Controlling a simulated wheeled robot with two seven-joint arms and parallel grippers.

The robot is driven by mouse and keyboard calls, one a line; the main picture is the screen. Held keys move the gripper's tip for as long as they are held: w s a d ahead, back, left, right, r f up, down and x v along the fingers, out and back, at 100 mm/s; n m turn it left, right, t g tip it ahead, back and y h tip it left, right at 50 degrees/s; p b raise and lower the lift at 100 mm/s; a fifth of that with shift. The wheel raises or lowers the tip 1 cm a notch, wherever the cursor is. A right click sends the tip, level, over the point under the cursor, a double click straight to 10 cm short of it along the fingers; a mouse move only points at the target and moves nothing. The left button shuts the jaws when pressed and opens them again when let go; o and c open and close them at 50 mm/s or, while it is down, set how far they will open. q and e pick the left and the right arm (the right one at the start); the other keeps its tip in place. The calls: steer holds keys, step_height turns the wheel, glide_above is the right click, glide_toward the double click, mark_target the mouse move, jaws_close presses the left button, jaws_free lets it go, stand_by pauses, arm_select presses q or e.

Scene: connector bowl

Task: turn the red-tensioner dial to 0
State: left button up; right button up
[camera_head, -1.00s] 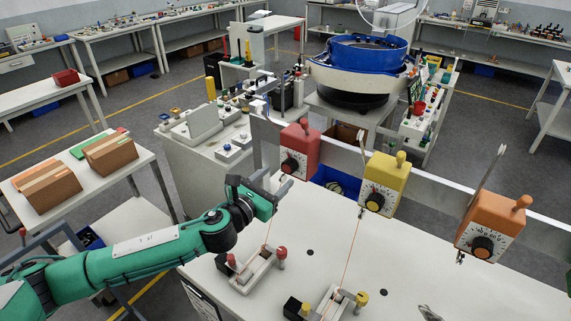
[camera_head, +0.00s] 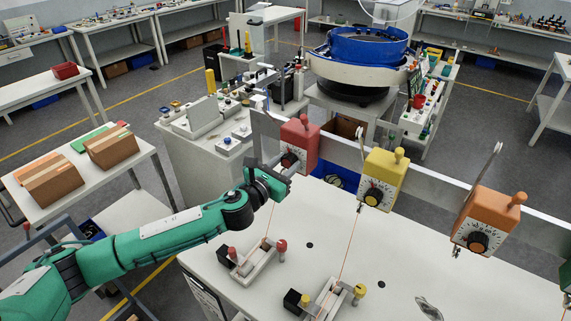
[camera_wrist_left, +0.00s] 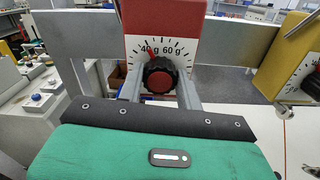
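The red tensioner (camera_head: 301,139) is a red box on the metal rail. Its white dial face shows in the left wrist view, with 40 g and 60 g legible. A black knob with a red centre (camera_wrist_left: 159,80) sits on that face. A red pointer mark (camera_wrist_left: 153,57) stands near the 40 g label. My left gripper (camera_head: 287,173) is at the red tensioner. In the left wrist view its two fingers (camera_wrist_left: 161,88) stand on either side of the knob, apart, with narrow gaps seeming to show. The 0 mark is not legible. My right gripper is not seen.
A yellow tensioner (camera_head: 383,178) and an orange tensioner (camera_head: 488,220) hang further right on the rail (camera_head: 430,183). Threads run down to clamp fixtures (camera_head: 254,262) on the white table (camera_head: 400,265). A blue bowl machine (camera_head: 365,50) stands behind.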

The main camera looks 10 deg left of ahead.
arm_select(q)
steer(key=shift+n, duration=0.3)
steer(key=n, duration=0.4)
steer(key=shift+n, duration=0.3)
steer(key=n, duration=1)
steer(key=shift+a+n+p, duration=0.1)
steer(key=shift+n+p, duration=0.2)
steer(key=shift+n, duration=0.1)
steer(key=n, duration=0.5)
steer(key=shift+w, duration=0.1)
steer(key=shift+n, duration=0.4)
steer(key=o, duration=1)
steer(key=shift+f, duration=0.1)
